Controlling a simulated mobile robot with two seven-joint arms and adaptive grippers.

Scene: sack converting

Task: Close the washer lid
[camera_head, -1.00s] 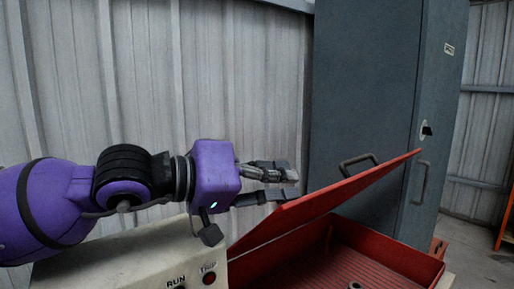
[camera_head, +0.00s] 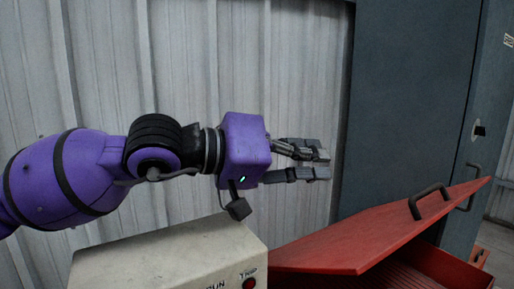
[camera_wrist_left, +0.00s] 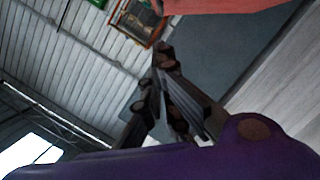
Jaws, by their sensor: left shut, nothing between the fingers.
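The red washer (camera_head: 452,266) is at the lower right of the head view. Its red lid (camera_head: 385,228) is partly open, tilted up toward the right, with a dark handle (camera_head: 428,201) on top. A gap shows between the lid's raised right end and the box. My left gripper (camera_head: 320,165) appears above and left of the lid, apart from it, fingers pointing right. It is shut and empty. In the left wrist view its fingers (camera_wrist_left: 165,65) come together, and a red surface, probably the lid, crosses the top edge. My right gripper is not in view.
A tall grey-blue cabinet (camera_head: 412,95) stands behind the washer. A corrugated metal wall (camera_head: 190,60) is at the back.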

